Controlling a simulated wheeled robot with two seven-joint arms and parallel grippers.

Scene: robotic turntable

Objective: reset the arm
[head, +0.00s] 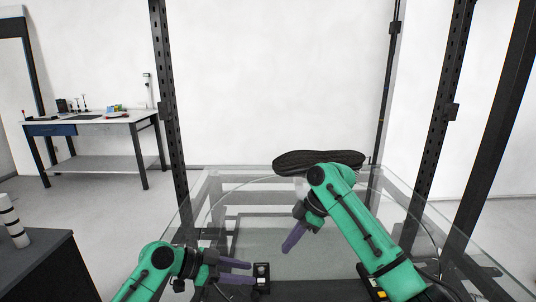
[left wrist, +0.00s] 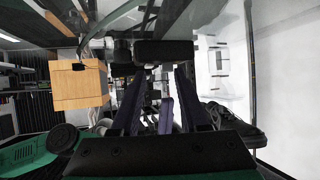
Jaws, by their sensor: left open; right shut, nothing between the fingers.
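My left gripper (head: 251,273) is low in the head view, with its two purple fingers apart and nothing seen between them. Its fingers also show in the left wrist view (left wrist: 160,88), spread apart. My right gripper (head: 288,250) is on the green arm at right in the head view. Its purple fingers are together, pointing down and left over the glass table, and they hold nothing. Both grippers are apart from the dark shoe (head: 318,160), which lies with its patterned sole facing me at the table's far side.
The glass table (head: 262,247) carries a round clear plate and stands inside a dark post frame (head: 168,90). A small black box (head: 261,271) is by the left fingertips. A dark cabinet (head: 40,262) is at left; a workbench (head: 95,128) stands behind. A wooden box (left wrist: 78,87) shows in the wrist view.

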